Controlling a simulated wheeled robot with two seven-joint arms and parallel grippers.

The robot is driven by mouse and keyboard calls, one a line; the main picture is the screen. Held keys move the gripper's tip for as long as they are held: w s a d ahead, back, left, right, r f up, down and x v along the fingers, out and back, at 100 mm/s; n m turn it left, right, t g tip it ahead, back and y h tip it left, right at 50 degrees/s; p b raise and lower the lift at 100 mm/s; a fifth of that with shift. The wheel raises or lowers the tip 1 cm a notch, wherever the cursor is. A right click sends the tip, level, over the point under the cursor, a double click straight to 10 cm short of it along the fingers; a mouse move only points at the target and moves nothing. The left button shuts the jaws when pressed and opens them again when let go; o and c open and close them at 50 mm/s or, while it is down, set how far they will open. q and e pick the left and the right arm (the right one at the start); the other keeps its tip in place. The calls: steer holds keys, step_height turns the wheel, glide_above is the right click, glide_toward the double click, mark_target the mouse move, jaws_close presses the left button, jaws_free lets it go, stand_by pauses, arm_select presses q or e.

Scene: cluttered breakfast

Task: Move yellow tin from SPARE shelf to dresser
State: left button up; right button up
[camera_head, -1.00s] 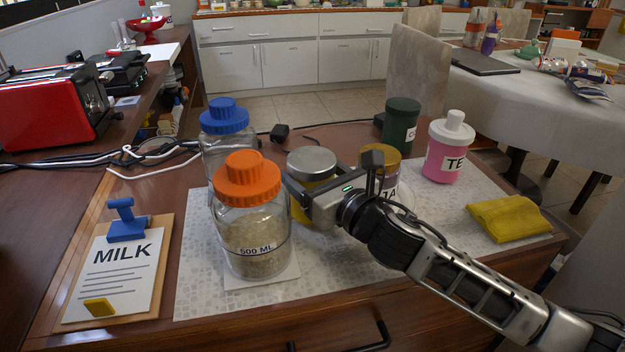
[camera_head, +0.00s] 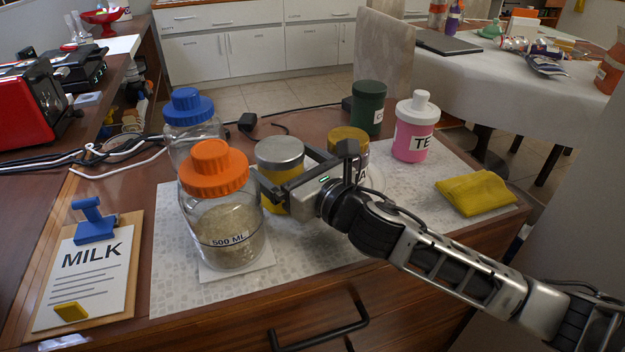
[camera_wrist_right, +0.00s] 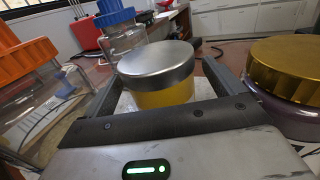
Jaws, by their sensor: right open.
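The yellow tin (camera_head: 281,172) with a silver lid stands upright on the patterned mat on the dresser. It sits behind and right of the orange-lidded jar. My right gripper (camera_head: 284,180) is open with its fingers on either side of the tin. In the right wrist view, the tin (camera_wrist_right: 160,80) stands between the two fingers (camera_wrist_right: 158,92); contact cannot be made out. My left gripper is not in view. I cannot make out any SPARE label.
The orange-lidded jar (camera_head: 222,215) and blue-lidded jar (camera_head: 190,125) stand close left. A gold-lidded jar (camera_wrist_right: 285,85) is close right of the gripper. A pink bottle (camera_head: 412,135), dark green canister (camera_head: 368,105) and yellow cloth (camera_head: 475,192) lie further right. A MILK board (camera_head: 90,265) lies left.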

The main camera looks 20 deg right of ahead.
steer(key=v, duration=1)
steer(key=shift+s, duration=0.2)
